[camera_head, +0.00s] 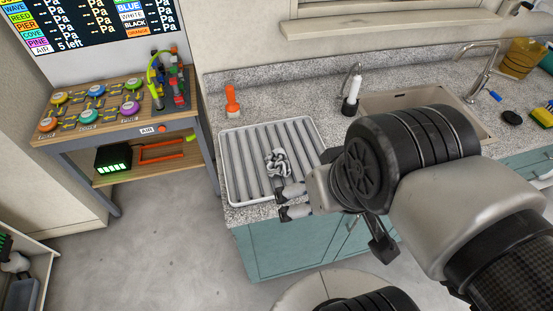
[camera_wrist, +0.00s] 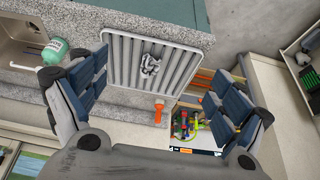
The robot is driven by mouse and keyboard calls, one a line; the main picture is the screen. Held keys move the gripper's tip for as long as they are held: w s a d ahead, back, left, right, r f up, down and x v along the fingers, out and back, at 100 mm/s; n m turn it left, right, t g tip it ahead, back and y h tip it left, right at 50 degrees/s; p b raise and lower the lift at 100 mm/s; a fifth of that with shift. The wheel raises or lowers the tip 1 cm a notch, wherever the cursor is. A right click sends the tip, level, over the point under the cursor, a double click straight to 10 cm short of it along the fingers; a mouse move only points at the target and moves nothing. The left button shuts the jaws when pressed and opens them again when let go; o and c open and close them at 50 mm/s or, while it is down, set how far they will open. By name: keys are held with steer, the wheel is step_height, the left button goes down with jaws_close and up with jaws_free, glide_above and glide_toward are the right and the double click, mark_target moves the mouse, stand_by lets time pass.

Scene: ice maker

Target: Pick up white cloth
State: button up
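The white cloth (camera_head: 278,162) lies crumpled on the ribbed white drying tray (camera_head: 236,160) on the counter. In the wrist view the cloth (camera_wrist: 150,65) shows as a small grey-white bundle, between my fingers in the picture but well beyond them. My gripper (camera_head: 288,202) is over the front right part of the tray, just in front of the cloth in the head view. In the wrist view my gripper (camera_wrist: 160,98) has its two fingers spread wide, with nothing between them. The gripper is not touching the cloth.
An orange bottle (camera_head: 232,100) stands behind the tray. A soap dispenser (camera_head: 352,90), sink (camera_head: 400,98) and faucet (camera_head: 486,70) are to the right. At left is a workbench (camera_head: 120,112) with coloured knobs. Open floor (camera_head: 160,240) lies in front of the bench.

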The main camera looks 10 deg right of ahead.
steer(key=shift+c, duration=0.6)
steer(key=shift+w, duration=0.3)
steer(key=shift+c, duration=0.5)
steer(key=b, duration=0.4)
glide_above(278, 161)
steer(key=s, duration=0.3)
step_height(278, 161, down, 20)
steer(key=shift+w+d+r, duration=0.15)
steer(key=shift+r, duration=0.05)
steer(key=shift+a+b+x, duration=0.2)
steer(key=shift+b+x, duration=1.25)
steer(key=shift+x, duration=1.7)
steer(key=shift+w+r, duration=0.1)
steer(key=shift+r, duration=0.05)
steer(key=shift+c, duration=0.3)
steer(key=c, duration=0.8)
